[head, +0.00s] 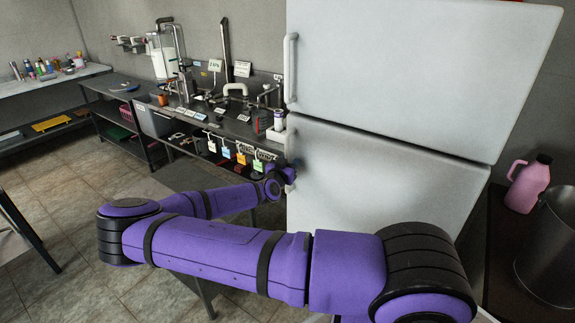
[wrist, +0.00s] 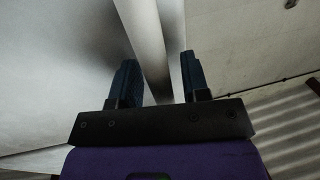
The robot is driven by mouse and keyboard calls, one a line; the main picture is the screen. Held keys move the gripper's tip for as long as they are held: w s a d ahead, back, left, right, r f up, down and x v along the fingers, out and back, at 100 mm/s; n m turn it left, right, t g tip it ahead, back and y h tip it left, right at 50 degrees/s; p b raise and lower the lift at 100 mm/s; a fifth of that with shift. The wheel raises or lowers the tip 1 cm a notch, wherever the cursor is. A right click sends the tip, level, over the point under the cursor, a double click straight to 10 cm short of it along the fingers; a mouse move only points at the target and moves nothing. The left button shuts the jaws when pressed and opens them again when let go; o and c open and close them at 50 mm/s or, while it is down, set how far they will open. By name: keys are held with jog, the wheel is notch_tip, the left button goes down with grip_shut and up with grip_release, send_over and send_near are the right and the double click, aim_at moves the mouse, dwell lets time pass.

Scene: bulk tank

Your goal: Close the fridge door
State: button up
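The white fridge has an upper door (head: 420,70) and a lower door (head: 375,180), split by a dark seam. Both fronts look nearly flush in the head view, and I cannot tell whether either is slightly ajar. The upper door has a vertical handle (head: 290,68) on its left edge. My gripper (head: 287,174) is at the lower door's left edge. In the wrist view, my gripper (wrist: 160,76) has its fingers apart, with a pale bar-like handle (wrist: 148,40) running between them. Gaps show beside the bar; contact is unclear.
A counter with bottles, tools and hanging tags (head: 241,158) stands left of the fridge. A pink jug (head: 529,184) and a metal bucket (head: 552,250) sit on a dark surface at right. Tiled floor (head: 60,215) is open at left.

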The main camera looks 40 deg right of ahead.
jog(key=shift+a, duration=0.1)
jog(key=v, duration=1)
jog(key=shift+s+a, duration=0.25)
jog(key=shift+a, duration=0.05)
